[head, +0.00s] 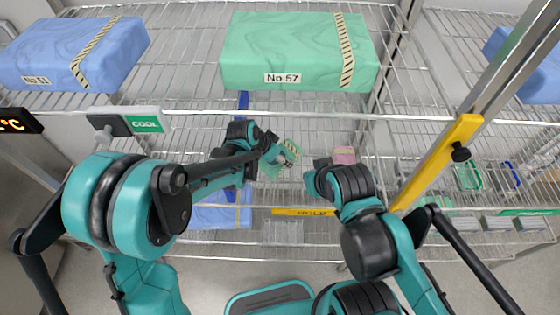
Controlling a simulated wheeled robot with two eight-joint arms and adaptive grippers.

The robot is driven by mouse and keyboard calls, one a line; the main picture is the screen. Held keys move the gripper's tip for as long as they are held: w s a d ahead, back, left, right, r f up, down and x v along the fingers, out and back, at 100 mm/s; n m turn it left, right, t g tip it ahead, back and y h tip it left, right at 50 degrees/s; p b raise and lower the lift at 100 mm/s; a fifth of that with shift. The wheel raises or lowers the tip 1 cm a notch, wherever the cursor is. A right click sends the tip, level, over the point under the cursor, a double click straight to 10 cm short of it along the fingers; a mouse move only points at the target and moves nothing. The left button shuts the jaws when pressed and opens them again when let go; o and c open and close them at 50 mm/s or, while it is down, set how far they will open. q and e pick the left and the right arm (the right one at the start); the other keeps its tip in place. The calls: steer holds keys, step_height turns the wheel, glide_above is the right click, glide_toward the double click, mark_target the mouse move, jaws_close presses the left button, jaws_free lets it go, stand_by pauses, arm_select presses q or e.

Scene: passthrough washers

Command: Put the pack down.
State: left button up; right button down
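A small green pack (271,169) with a striped tape end is at the tip of my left arm, over the lower wire shelf. My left gripper (287,156) lies across it and appears shut on it; the fingers are small and partly hide the pack. Whether the pack touches the shelf I cannot tell. My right gripper (322,163) is to the right, beside a small pink pack (344,155). Its fingers are too small and dark to judge, and no pack shows in it.
On the upper wire shelf lie a large green pack (290,45) marked No 57 and a blue pack (60,45). Another blue pack (222,212) lies lower down. A yellow HOLD label (300,212) marks a shelf edge. A metal post with a yellow sleeve (436,163) stands at right.

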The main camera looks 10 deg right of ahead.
arm_select(q)
steer(key=f, duration=0.3)
steer(key=shift+w+f+b, duration=0.25)
steer(key=shift+f+b, duration=0.05)
steer(key=shift+b, duration=0.1)
steer(key=shift+s, duration=0.1)
steer(key=shift+f, duration=0.15)
steer(key=o, duration=1.4)
steer(key=shift+c, duration=0.2)
